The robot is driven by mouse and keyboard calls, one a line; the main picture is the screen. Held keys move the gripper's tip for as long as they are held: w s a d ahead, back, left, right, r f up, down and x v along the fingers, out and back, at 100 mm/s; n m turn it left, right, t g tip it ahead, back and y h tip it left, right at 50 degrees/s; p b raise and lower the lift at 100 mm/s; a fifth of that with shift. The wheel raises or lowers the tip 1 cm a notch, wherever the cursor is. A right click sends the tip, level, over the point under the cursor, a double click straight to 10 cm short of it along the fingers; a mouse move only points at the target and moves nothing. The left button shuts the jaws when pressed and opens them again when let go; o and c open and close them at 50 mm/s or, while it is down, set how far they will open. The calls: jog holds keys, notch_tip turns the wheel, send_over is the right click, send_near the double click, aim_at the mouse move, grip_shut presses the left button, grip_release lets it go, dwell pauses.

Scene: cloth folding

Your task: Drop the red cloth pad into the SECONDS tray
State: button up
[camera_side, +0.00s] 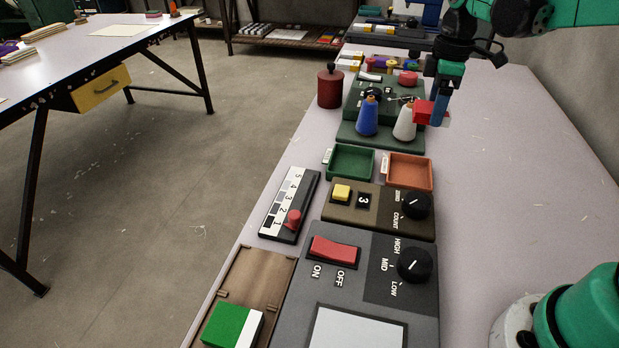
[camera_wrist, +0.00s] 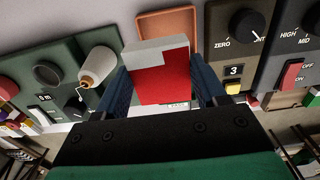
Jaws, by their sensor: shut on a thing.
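The red cloth pad (camera_side: 423,112), red with a pale grey-white part, is held between the blue fingers of my gripper (camera_side: 438,108). In the wrist view the pad (camera_wrist: 165,85) sits between both fingers, with the gripper (camera_wrist: 163,88) shut on it. It is in the air near the white cone of thread. Two shallow trays lie nearer the side camera: a green tray (camera_side: 351,175) and an orange tray (camera_side: 408,181). The orange tray (camera_wrist: 168,13) shows beyond the pad in the wrist view. Each has a small label card; I cannot read which says SECONDS.
A white cone (camera_side: 404,125) and a blue cone (camera_side: 367,118) stand on a green unit behind the trays. A dark red canister (camera_side: 330,87) is at left. A counter box (camera_side: 384,222) with a black knob sits in front. The bench right of the trays is clear.

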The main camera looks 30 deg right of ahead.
jog(key=shift+d+f, duration=0.2)
jog(key=shift+f, duration=2.8)
jog(key=o, duration=1.3)
jog(key=shift+r, duration=2.85)
jog(key=shift+s+a, duration=0.1)
jog(key=shift+a, duration=0.05)
